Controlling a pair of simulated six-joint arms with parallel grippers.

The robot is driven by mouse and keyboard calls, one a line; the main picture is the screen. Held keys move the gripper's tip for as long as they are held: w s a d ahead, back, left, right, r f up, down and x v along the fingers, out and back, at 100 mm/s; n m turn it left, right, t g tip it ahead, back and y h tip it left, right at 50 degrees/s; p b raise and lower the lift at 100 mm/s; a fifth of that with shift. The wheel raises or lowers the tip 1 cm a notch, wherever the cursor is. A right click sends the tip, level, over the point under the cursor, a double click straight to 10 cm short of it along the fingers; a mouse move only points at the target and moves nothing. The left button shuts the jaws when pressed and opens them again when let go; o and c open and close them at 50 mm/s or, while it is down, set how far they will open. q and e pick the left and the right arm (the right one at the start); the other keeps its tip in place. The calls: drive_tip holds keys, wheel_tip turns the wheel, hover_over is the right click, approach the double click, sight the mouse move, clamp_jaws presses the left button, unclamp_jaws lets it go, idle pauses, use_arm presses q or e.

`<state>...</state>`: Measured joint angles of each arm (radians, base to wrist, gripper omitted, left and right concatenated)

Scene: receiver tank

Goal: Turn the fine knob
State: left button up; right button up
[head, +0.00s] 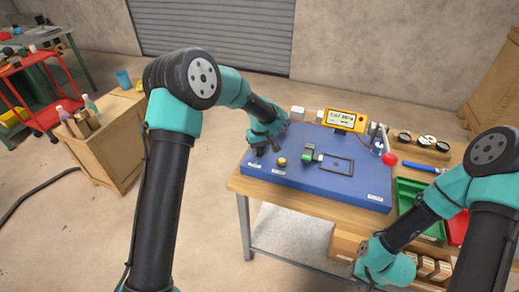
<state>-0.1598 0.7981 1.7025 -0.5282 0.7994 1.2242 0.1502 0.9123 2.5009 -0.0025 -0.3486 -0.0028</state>
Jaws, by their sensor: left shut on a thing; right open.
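A blue board (325,182) lies on the wooden table. My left gripper (263,148) is low over the board's left part. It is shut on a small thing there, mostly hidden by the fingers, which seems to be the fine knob. A small yellow round knob (282,162) stands on the board just right of the gripper, apart from it. A green and grey part (309,152) and a dark rectangular frame (337,164) are further right. My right gripper (366,276) is open and empty, low in front of the table's right part.
A yellow meter (345,120) with a lit display stands at the board's back edge. A red ball-topped thing (389,158) and round gauges (427,141) are at the back right. A green bin (408,197) lies right of the board. The board's front middle is clear.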

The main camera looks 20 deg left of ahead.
use_arm(q)
drive_tip(key=shift+c, duration=0.7)
drive_tip(key=shift+m, duration=0.6)
drive_tip(key=m, duration=0.3)
drive_tip(key=shift+m, duration=0.3)
drive_tip(key=m, duration=1.1)
drive_tip(key=shift+m, duration=0.4)
drive_tip(key=m, duration=0.6)
drive_tip(key=shift+s+t, duration=0.1)
drive_tip(key=shift+t, duration=0.2)
